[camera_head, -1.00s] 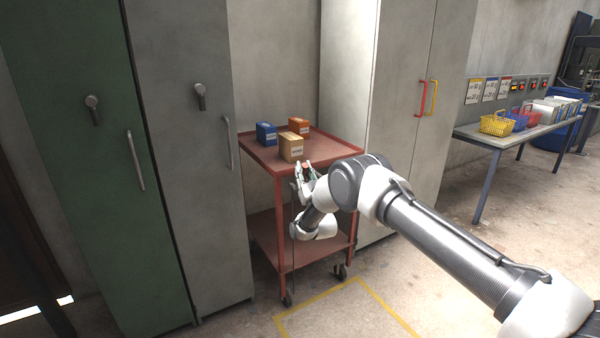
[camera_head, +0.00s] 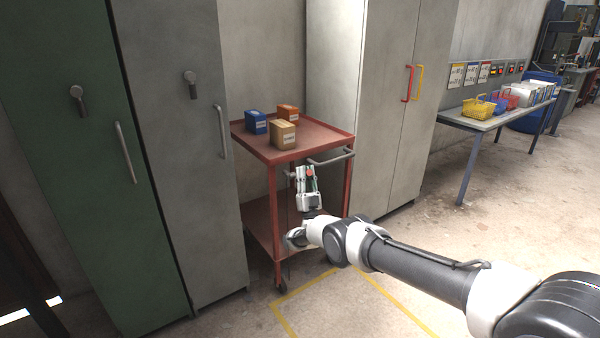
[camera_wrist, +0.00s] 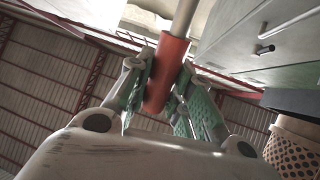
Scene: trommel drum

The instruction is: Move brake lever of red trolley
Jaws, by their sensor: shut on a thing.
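The red trolley (camera_head: 338,133) stands against the wall between cabinets, with a grey push bar (camera_head: 330,158) at its near end. The brake lever has a red cylindrical grip (camera_wrist: 166,75) on a metal rod (camera_wrist: 185,18); the grip also shows small in the head view (camera_head: 311,172), below the push bar. My gripper (camera_head: 307,173) is under the trolley's top, fingers pointing up. In the wrist view my gripper (camera_wrist: 168,68) has its green-padded fingers on both sides of the red grip, shut on it. The lever's lower end is hidden.
Blue (camera_head: 256,122), orange (camera_head: 287,112) and tan (camera_head: 283,135) boxes sit on the trolley's top. A yellow floor outline (camera_head: 300,286) lies in front. Floor to the right is open.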

